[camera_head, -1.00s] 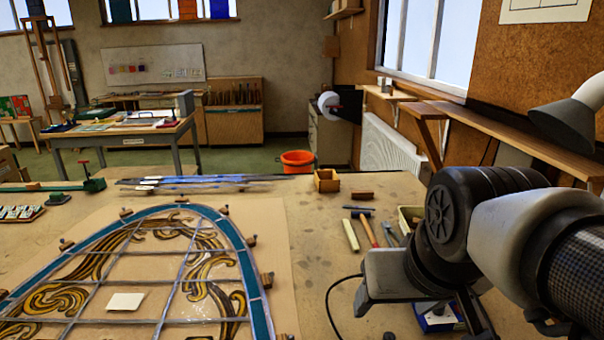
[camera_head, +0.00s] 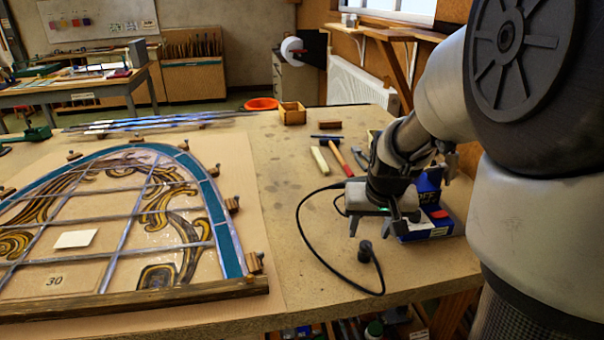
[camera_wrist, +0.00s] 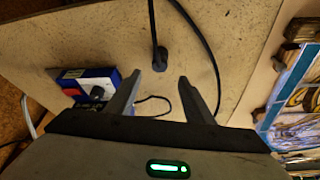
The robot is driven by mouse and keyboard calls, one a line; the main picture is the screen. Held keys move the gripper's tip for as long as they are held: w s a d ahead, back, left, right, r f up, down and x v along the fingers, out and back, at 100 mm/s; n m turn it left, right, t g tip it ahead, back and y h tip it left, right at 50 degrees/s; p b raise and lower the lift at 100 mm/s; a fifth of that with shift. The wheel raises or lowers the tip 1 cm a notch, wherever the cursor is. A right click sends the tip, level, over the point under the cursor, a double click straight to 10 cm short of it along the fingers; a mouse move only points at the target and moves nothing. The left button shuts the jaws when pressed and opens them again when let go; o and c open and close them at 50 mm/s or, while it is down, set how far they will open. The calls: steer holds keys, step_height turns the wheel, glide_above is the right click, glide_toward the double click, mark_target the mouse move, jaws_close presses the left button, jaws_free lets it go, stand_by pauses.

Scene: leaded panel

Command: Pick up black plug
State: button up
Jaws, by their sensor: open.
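The black plug (camera_head: 365,252) lies on the bench top near its front edge, at the end of a looping black cord. It also shows in the wrist view (camera_wrist: 160,60), centred just beyond the gap between the fingertips. My gripper (camera_head: 376,226) is open and empty, fingers pointing down, a little behind the plug in the head view. In the wrist view, the two fingers of my gripper (camera_wrist: 160,80) are spread apart and do not touch the plug.
A blue box (camera_head: 438,228) with red and white on it stands right beside my gripper. The leaded panel (camera_head: 110,215) with wooden blocks around it fills the left of the bench. A hammer (camera_head: 340,160) and other tools lie behind the gripper. The bench's front edge is close.

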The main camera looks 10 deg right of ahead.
mark_target(367, 244)
steer(key=x, duration=0.4)
steer(key=b+x, duration=0.1)
steer(key=x, duration=0.2)
steer(key=shift+s+f+b, duration=0.25)
steer(key=shift+s+b, duration=0.05)
steer(key=shift+w+f, duration=0.25)
steer(key=shift+f, duration=0.2)
steer(key=c, duration=1.1)
